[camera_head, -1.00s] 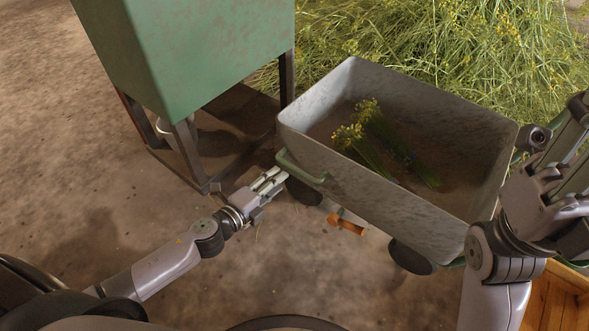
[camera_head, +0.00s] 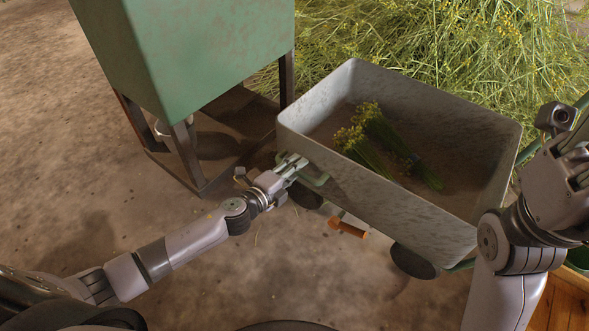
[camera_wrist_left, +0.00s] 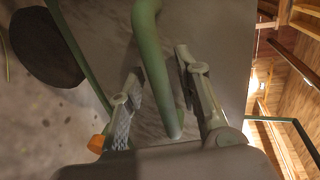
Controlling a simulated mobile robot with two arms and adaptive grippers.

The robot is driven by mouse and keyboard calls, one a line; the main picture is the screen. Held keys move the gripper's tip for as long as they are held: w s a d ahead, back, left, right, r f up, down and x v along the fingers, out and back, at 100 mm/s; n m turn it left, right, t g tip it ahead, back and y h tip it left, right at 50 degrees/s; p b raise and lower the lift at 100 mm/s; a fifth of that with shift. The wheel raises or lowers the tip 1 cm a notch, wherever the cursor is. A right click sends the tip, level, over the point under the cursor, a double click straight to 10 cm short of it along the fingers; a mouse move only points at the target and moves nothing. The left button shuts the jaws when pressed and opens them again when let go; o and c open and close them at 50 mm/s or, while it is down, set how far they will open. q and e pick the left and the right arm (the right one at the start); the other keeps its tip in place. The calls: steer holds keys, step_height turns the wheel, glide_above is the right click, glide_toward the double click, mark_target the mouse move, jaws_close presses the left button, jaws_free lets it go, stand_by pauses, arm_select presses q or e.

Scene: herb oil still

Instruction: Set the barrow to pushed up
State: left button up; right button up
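The barrow (camera_head: 400,205) is a grey tub on dark wheels with a green handle (camera_head: 318,181) on its near left side. Two bundles of yellow-flowered herbs (camera_head: 365,150) lie in it. My left gripper (camera_head: 292,164) is at the handle. In the left wrist view the open fingers (camera_wrist_left: 158,70) stand on either side of the green handle bar (camera_wrist_left: 152,60), with gaps between; the barrow's grey wall (camera_wrist_left: 220,40) is just beyond. My right gripper (camera_head: 572,165) is at the right edge, partly cut off; its fingers do not show clearly.
A green cabinet (camera_head: 190,50) on dark legs stands left of the barrow. A heap of cut herbs (camera_head: 440,45) lies behind it. An orange grip (camera_head: 348,229) sticks out low under the barrow. A wooden crate (camera_head: 560,300) is at lower right. Bare floor lies at left.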

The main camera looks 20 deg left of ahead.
arm_select(q)
jaws_close()
stand_by(0.6)
